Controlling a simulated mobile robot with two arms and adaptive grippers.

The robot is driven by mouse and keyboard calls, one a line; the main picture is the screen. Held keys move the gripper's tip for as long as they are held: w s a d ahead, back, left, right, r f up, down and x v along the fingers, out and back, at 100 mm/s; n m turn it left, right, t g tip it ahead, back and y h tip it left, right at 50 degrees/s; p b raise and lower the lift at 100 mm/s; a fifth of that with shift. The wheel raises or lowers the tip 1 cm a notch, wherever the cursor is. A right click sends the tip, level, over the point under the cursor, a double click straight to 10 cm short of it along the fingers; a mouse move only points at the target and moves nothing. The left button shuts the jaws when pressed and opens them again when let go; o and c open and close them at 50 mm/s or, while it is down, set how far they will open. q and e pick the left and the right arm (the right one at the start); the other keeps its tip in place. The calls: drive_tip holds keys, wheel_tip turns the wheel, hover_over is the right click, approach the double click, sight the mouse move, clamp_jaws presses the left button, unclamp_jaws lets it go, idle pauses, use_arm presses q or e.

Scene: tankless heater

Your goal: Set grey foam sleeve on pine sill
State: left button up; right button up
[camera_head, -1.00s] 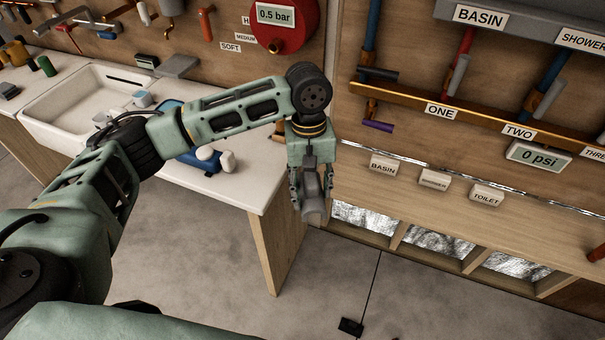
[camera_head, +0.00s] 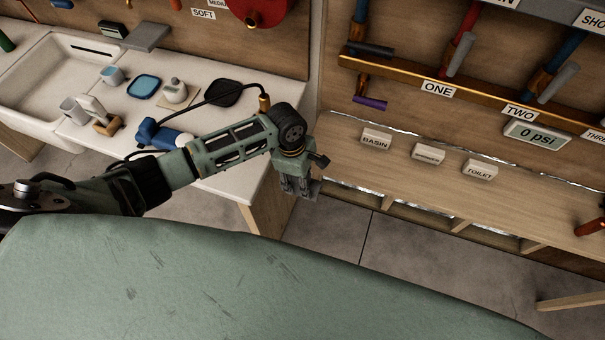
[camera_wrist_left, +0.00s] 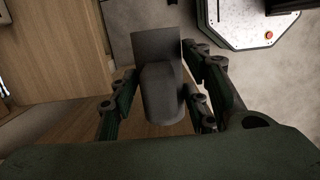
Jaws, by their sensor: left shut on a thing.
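My left gripper (camera_head: 299,188) hangs just off the left end of the pine sill, beside the counter's right end. It is shut on the grey foam sleeve (camera_head: 315,190), which is mostly hidden in the head view. In the left wrist view the sleeve (camera_wrist_left: 160,85) sits between the fingers of the left gripper (camera_wrist_left: 158,100), as a grey rounded body with a flat grey part behind it. The pine sill (camera_head: 345,143) is a light wooden ledge running right below the pipe wall. My right gripper is not in view.
On the sill stand small blocks marked BASIN (camera_head: 376,140) and TOILET (camera_head: 480,170), with a third between them. A brass pipe (camera_head: 400,72) runs above. The white counter (camera_head: 215,75) with cups and a cable lies left. The sill's left end is bare.

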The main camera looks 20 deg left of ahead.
use_arm(q)
drive_tip(key=shift+w+a, duration=0.1)
drive_tip(key=shift+w, duration=0.1)
wheel_tip(320, 180, down, 6)
drive_tip(key=b, duration=0.1)
idle(0.4)
drive_tip(key=shift+f+b, duration=0.8)
drive_tip(key=shift+f, duration=1.15)
idle(1.5)
drive_tip(key=shift+r, duration=0.1)
drive_tip(key=shift+r+p, duration=2.9)
drive_tip(key=shift+p, duration=0.85)
